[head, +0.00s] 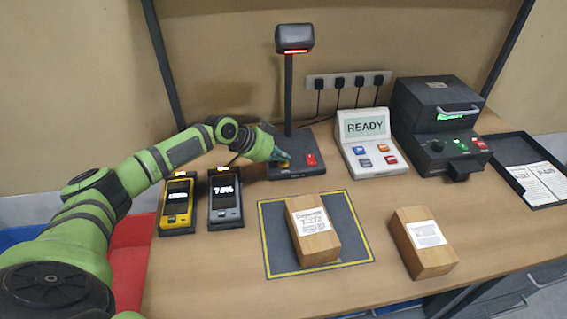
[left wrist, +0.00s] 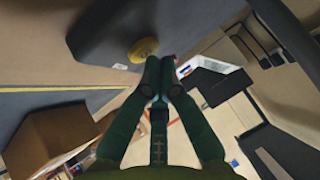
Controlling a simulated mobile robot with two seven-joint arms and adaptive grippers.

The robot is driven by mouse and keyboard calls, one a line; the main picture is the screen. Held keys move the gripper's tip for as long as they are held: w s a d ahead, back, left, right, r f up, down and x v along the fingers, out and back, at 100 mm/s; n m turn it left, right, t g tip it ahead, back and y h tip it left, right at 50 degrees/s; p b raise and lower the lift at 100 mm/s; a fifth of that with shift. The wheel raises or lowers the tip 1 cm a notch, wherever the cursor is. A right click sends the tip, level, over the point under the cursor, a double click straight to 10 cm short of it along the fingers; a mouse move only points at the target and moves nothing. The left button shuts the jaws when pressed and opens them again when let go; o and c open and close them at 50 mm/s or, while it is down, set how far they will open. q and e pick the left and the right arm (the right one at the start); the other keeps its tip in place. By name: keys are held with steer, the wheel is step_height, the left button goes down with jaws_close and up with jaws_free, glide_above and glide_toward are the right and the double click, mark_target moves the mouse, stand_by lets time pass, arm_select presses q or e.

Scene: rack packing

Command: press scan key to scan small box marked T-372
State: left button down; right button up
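A small brown box (head: 320,245) with a white label, whose blurred code looks like T-372, lies on the dark mat with a yellow border (head: 350,255). The scanner (head: 294,38) stands behind it on a post, with a red light under its head. Its dark base (head: 300,172) carries a yellow key (head: 284,164) and a red key (head: 311,159). My left gripper (head: 283,156) is shut and empty at the yellow key, partly covering it. In the left wrist view the fingertips (left wrist: 160,64) are beside the yellow key (left wrist: 143,50); contact is unclear. My right gripper is out of view.
Another labelled box (head: 424,255) lies right of the mat. A console reading READY (head: 367,128) and a dark printer-like machine (head: 440,115) stand at the back. Two handheld devices (head: 177,205) (head: 225,200) are docked at left. A black tray (head: 535,175) with labels is at far right.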

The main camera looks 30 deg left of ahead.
mark_target(281, 164)
arm_select(q)
steer(key=shift+f+b, duration=0.4)
stand_by(0.3)
steer(key=shift+r+p, duration=0.6)
steer(key=shift+r, duration=0.2)
steer(key=shift+r+p, duration=1.85)
steer(key=shift+r, duration=0.65)
steer(key=shift+r, duration=0.1)
